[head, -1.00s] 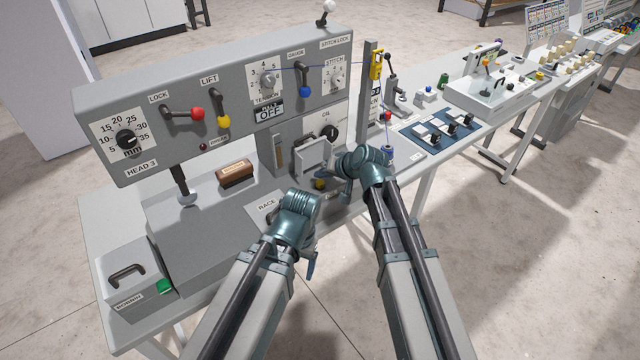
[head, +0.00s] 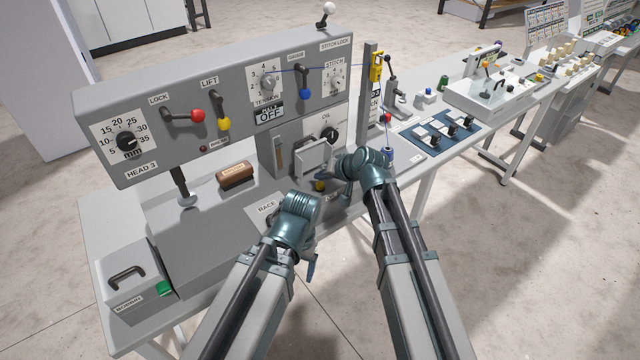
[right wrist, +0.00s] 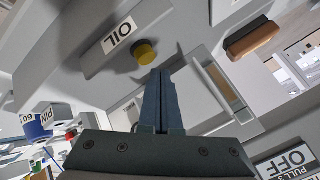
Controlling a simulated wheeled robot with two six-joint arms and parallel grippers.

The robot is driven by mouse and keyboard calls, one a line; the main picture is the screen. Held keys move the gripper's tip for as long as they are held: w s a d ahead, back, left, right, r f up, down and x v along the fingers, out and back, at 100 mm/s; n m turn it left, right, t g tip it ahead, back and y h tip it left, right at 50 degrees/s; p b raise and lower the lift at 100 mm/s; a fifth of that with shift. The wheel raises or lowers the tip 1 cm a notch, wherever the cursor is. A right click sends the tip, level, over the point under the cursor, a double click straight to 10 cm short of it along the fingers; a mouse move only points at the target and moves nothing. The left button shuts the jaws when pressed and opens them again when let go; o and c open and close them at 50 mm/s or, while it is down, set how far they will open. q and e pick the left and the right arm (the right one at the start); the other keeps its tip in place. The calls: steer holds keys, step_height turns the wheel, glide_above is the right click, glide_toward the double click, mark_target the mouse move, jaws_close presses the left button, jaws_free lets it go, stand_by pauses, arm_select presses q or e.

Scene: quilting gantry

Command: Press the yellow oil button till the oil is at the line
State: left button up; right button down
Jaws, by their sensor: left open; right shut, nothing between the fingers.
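The yellow oil button (head: 319,185) sticks out low on the grey machine. In the right wrist view the button (right wrist: 146,52) stands beside the OIL label (right wrist: 119,35). My right gripper (head: 341,172) is shut and empty. In the right wrist view its fingertips (right wrist: 161,74) are right by the button's edge; I cannot tell if they touch it. A narrow sight window (head: 279,153), brownish inside, is on the machine's front and also shows in the right wrist view (right wrist: 222,88); I cannot make out the line. My left gripper (head: 311,268) is open and empty, in front of the RACE label.
A wooden-backed brush (head: 236,174) lies on the machine bed to the left. The red lever (head: 197,115) and yellow lever (head: 223,124) are higher up. A blue tray (head: 440,132) lies to the right.

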mark_target(322, 192)
stand_by(0.8)
steer(key=shift+f+b, duration=0.45)
steer(key=shift+f+b, duration=0.45)
steer(key=shift+b, duration=0.05)
stand_by(0.6)
steer(key=shift+r, duration=0.1)
steer(key=shift+r+p, duration=0.85)
steer(key=shift+p, duration=0.1)
step_height(322, 192, up, 5)
steer(key=p, duration=0.5)
